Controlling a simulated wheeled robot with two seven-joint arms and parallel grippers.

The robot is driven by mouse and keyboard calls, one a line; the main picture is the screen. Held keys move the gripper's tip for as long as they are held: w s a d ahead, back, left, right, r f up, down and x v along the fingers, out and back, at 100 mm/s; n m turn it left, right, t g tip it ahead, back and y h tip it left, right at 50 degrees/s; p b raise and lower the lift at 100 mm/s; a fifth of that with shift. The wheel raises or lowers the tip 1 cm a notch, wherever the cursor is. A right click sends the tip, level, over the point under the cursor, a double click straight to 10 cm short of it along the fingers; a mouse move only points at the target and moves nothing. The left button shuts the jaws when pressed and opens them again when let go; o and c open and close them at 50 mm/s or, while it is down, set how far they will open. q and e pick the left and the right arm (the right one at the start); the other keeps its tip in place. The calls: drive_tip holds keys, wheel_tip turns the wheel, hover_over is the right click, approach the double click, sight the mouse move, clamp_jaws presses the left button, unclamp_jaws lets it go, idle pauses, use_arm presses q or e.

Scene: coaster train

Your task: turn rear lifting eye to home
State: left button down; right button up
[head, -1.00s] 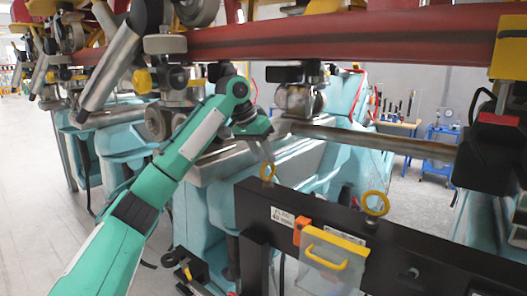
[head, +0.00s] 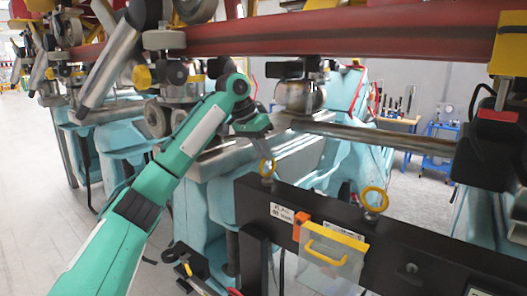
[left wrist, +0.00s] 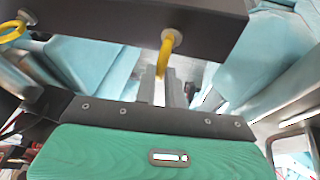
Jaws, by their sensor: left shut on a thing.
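Two yellow ring-shaped lifting eyes stand on top of a black beam (head: 330,216). The left one (head: 267,167) is at my left gripper (head: 266,154), whose fingers are shut on it from above. In the left wrist view this eye (left wrist: 166,52) shows nearly edge-on, between the grey fingers (left wrist: 163,85). The other eye (head: 375,198) stands free to the right along the beam, and it also shows at the left of the wrist view (left wrist: 12,30). I cannot tell from the frames which eye is named rear. My right gripper is out of view.
A clear cover with a yellow handle (head: 326,250) and an orange block (head: 301,226) are on the beam's front. A red rail (head: 340,38) runs overhead. Steel wheels and a bar (head: 375,138) are close behind. Open floor (head: 40,190) lies at the left.

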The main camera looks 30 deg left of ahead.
use_arm(q)
drive_tip(key=m+g, duration=0.1)
drive_tip(key=m, duration=0.1)
drive_tip(key=m+h, duration=0.1)
drive_tip(key=m, duration=0.2)
drive_tip(key=shift+w+a+r+g, duration=0.1)
drive_tip(key=shift+w+a+g, duration=0.1)
drive_tip(key=shift+g, duration=0.2)
drive_tip(key=m, duration=0.1)
drive_tip(key=m+g, duration=0.1)
drive_tip(key=m+h, duration=0.1)
drive_tip(key=m, duration=0.1)
drive_tip(key=shift+w+a+g, duration=0.1)
drive_tip(key=shift+w+g, duration=0.15)
drive_tip(key=shift+g, duration=0.05)
drive_tip(key=m, duration=0.1)
drive_tip(key=m+g, duration=0.1)
drive_tip(key=m, duration=0.1)
drive_tip(key=m+g, duration=0.1)
drive_tip(key=shift+w+m, duration=0.25)
drive_tip(key=shift+m, duration=0.05)
drive_tip(key=shift+w+m+g+y, duration=0.15)
drive_tip(key=shift+m+g+y, duration=0.25)
drive_tip(key=shift+m, duration=0.9)
drive_tip(key=shift+m+g, duration=0.3)
drive_tip(key=shift+m, duration=0.1)
drive_tip(key=c, duration=1.5)
unclamp_jaws()
drive_tip(key=shift+n, duration=0.5)
